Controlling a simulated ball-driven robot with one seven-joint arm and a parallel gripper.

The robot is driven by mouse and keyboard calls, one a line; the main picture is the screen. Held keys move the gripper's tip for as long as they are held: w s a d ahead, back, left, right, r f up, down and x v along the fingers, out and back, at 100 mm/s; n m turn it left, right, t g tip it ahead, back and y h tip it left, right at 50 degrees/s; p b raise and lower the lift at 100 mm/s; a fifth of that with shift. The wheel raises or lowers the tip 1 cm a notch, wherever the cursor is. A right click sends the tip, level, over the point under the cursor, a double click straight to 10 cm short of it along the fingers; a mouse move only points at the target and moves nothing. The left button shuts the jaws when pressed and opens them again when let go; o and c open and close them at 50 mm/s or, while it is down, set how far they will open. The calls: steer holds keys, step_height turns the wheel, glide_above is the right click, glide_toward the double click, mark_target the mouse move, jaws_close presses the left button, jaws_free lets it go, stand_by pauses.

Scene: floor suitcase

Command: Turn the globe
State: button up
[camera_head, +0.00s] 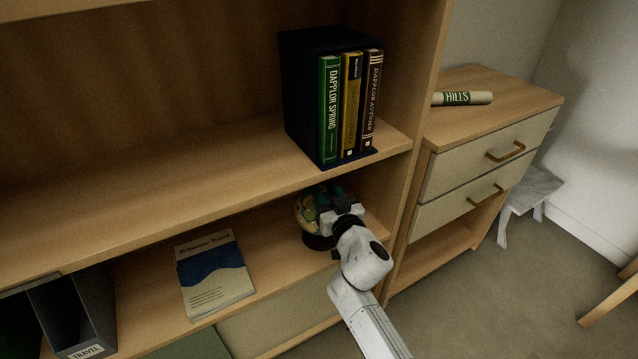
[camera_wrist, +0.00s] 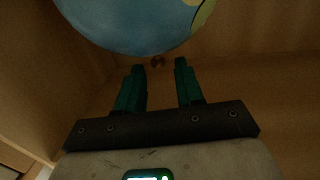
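The globe (camera_head: 307,211) stands on the lower shelf near its right end, partly hidden behind my gripper (camera_head: 338,207) in the head view. It is blue with green and yellow land patches and has a dark base. In the wrist view the globe (camera_wrist: 140,22) fills the top as a blue ball with a yellow-green patch. My gripper (camera_wrist: 160,80) shows two dark green fingers standing apart with a gap between them. Nothing is held in the gap. The fingertips lie just below the globe's edge in that picture; whether they touch it, I cannot tell.
A booklet (camera_head: 214,273) lies on the same shelf to the left, with a dark travel file box (camera_head: 82,318) beyond it. The upper shelf (camera_head: 150,198) overhangs, bearing a dark book holder (camera_head: 302,92) with several books. The cabinet's upright side (camera_head: 408,165) is close on the right.

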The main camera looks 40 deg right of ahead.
mark_target(322, 185)
steer(key=shift+x, duration=1.95)
steer(key=shift+s, duration=0.1)
jaws_close()
